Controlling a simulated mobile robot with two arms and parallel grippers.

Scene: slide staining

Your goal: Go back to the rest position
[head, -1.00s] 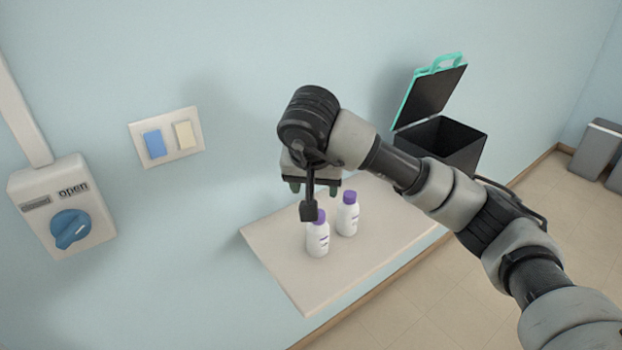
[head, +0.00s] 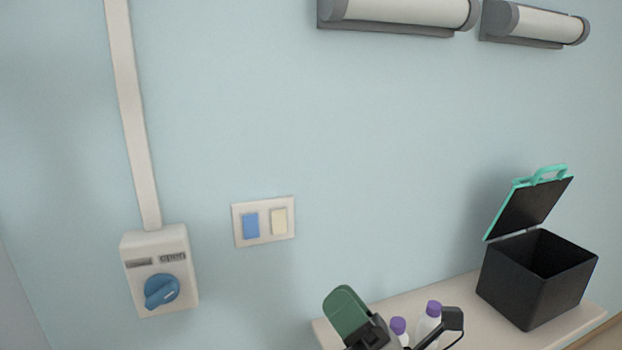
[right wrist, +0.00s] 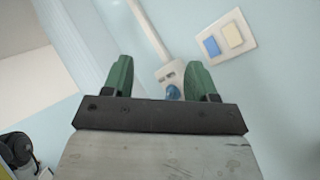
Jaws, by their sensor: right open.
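My right gripper shows at the bottom of the head view, with a green finger (head: 347,312) and dark parts in front of the shelf; the rest of that arm is cut off by the frame. In the right wrist view my right gripper (right wrist: 161,82) has its two green fingers well apart, open, with nothing between them. My left gripper is not in view. Two white bottles with purple caps, one on the left (head: 398,328) and one on the right (head: 429,322), stand behind my right gripper, partly hidden by it.
A pale shelf (head: 480,318) carries the bottles and a black box (head: 535,290) with its lid raised. A rotary switch box (head: 181,243) with a blue knob and a double wall switch (head: 264,241) are on the wall. Two lamps (head: 400,12) hang above. The wall between is clear.

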